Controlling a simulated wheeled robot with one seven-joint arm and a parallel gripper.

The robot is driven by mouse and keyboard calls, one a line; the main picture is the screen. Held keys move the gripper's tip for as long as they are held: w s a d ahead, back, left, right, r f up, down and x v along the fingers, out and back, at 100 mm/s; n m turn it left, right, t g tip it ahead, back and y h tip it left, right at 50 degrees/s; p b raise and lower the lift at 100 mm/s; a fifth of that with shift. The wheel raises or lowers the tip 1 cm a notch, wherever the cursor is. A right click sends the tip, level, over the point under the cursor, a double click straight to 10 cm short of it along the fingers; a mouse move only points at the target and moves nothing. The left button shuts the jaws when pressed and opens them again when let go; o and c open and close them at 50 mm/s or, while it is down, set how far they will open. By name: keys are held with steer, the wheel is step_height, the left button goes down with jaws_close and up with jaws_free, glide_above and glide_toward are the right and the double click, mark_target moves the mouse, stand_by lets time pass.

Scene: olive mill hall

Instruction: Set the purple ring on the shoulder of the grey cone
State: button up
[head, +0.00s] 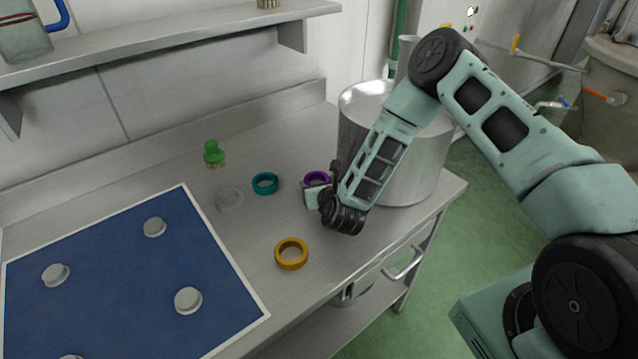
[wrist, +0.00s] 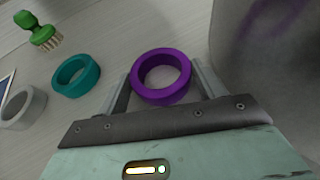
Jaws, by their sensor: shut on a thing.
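The purple ring (head: 317,176) is at my gripper (head: 318,188), in front of the big metal pot. In the wrist view the ring (wrist: 160,97) sits between the two fingers of my gripper (wrist: 162,76), which is shut on it. In the head view part of the ring is hidden behind the gripper. Several short, pale grey, flat-topped pieces stand on the blue mat at the left, one of them at its right (head: 188,300). I cannot tell whether any of them is the grey cone.
A teal ring (head: 265,183), a pale grey ring (head: 230,199) and an orange ring (head: 291,254) lie on the steel bench. A green-handled brush (head: 213,154) stands behind them. The metal pot (head: 420,150) is close beside my gripper. The blue mat (head: 120,280) has open space between its pieces.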

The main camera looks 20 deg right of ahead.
steer(key=shift+f, duration=0.2)
steer(key=o, duration=0.8)
steer(key=shift+r, duration=0.1)
